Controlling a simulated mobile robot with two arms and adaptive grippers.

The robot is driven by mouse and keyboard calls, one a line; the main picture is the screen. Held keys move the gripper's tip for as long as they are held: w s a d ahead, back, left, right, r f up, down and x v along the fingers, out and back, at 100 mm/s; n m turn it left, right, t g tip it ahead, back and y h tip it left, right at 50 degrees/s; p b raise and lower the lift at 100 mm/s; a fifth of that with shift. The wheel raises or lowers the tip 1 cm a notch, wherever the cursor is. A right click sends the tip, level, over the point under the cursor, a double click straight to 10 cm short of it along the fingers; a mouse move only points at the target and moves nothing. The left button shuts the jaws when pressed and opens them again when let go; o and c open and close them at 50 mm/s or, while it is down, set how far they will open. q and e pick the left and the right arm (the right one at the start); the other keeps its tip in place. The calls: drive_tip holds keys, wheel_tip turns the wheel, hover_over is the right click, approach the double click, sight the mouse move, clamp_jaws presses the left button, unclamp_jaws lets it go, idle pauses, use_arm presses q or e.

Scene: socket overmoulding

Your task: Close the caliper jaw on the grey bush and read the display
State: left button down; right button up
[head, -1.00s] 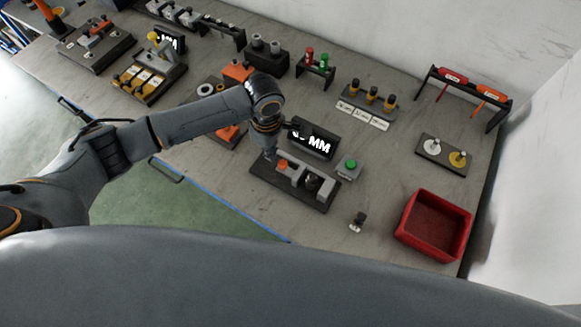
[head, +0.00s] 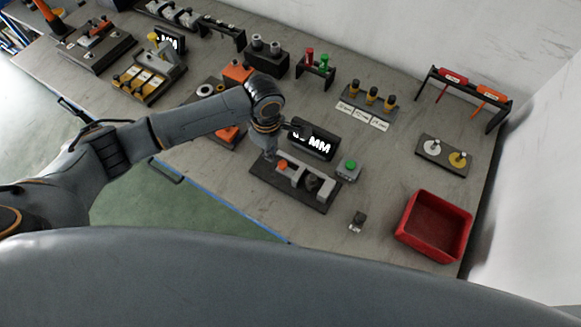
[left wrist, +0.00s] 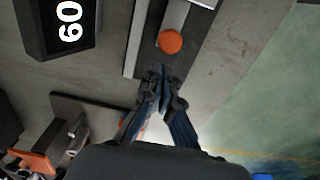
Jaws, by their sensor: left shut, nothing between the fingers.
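The caliper (head: 290,194) is a dark base plate with light grey jaw blocks and an orange knob (head: 282,164), near the middle of the bench in the head view. A dark grey round piece (head: 313,183), apparently the bush, sits at the jaw blocks; whether the jaw touches it I cannot tell. The display (head: 313,141) behind shows "MM", its digits partly hidden by my left wrist. In the left wrist view, the display (left wrist: 68,24) shows sideways digits like "60". My left gripper (left wrist: 163,80) is shut and empty, close beside the orange knob (left wrist: 171,41). My right gripper is out of view.
A green button (head: 350,164) on a grey box stands right of the caliper. A small dark part (head: 358,217) lies in front, and a red bin (head: 410,235) is at the right. Racks and fixtures line the back.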

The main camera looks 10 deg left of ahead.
sight(282, 163)
use_arm(q)
drive_tip(key=shift+f, duration=0.15)
drive_tip(key=shift+f, duration=1.45)
drive_tip(key=shift+s+d+p, duration=0.1)
drive_tip(key=shift+d+p, duration=0.15)
drive_tip(key=shift+p, duration=0.05)
drive_tip(key=shift+s+d+p, duration=0.3)
drive_tip(key=shift+d+p, duration=0.15)
drive_tip(key=shift+d, duration=0.35)
drive_tip(key=shift+s+d+p, duration=0.25)
drive_tip(key=shift+d+p, duration=0.2)
drive_tip(key=shift+d, duration=0.3)
drive_tip(key=shift+s+d, duration=0.2)
drive_tip(key=shift+d, duration=0.1)
idle(0.6)
drive_tip(key=shift+w+a+p, duration=0.1)
drive_tip(key=shift+a+p, duration=0.1)
drive_tip(key=shift+p, duration=0.25)
drive_tip(key=shift+w+a, duration=0.15)
drive_tip(key=shift+a, duration=0.1)
